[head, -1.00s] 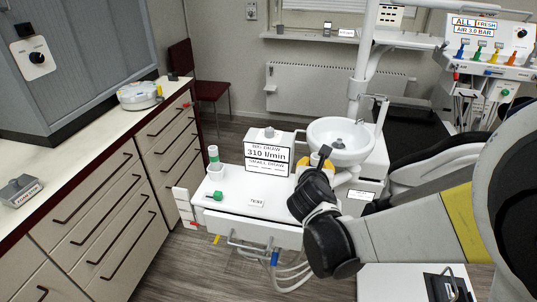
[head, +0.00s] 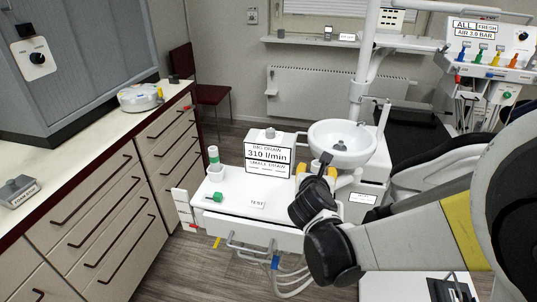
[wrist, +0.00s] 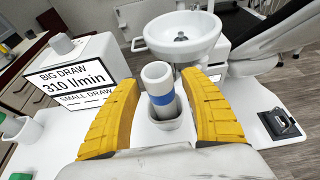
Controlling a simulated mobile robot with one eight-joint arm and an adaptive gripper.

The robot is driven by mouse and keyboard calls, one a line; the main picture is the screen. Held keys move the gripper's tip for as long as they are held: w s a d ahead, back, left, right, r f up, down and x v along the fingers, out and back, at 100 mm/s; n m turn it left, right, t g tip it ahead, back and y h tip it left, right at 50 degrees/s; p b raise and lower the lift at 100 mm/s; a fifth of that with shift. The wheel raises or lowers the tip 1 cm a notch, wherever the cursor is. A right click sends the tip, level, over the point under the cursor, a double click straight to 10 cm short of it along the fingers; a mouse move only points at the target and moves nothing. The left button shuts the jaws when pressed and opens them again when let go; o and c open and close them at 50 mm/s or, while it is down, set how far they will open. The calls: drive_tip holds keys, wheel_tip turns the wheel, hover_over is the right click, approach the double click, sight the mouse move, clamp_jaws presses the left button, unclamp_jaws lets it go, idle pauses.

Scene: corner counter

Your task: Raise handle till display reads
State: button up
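The handle (wrist: 160,84) is a pale upright cylinder with a blue band, standing in a white holder (wrist: 166,134) in the wrist view. My gripper (wrist: 163,108) is open, with one yellow finger on each side of the handle and visible gaps between. In the head view my gripper (head: 316,172) is over the right end of the white tray unit and hides the handle. The display (head: 268,153) is a white box reading "BIG DRAW 310 l/min", with "SMALL DRAW" and a dash below. It also shows left in the wrist view (wrist: 72,80).
A white basin (head: 342,142) stands just behind my gripper. A cup holder with a green-banded tube (head: 214,162) and a green knob (head: 214,197) are on the tray unit's left. A drawer counter (head: 95,215) lies left. Hoses hang below the tray.

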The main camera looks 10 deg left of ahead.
drive_tip(key=shift+s, duration=0.1)
drive_tip(key=v, duration=1.1)
drive_tip(key=s+d+m+g+h, duration=0.2)
drive_tip(key=s+d+m+g, duration=0.3)
drive_tip(key=d+m, duration=0.95)
drive_tip(key=s+d+m+y, duration=0.1)
drive_tip(key=s+d+m, duration=0.1)
drive_tip(key=s+m, duration=0.4)
drive_tip(key=s+d+f+m+g+y, duration=0.1)
drive_tip(key=s+m, duration=0.5)
drive_tip(key=m, duration=0.9)
drive_tip(key=shift+d+f+g, duration=0.3)
drive_tip(key=shift+d, duration=0.2)
drive_tip(key=shift+w+a, duration=0.1)
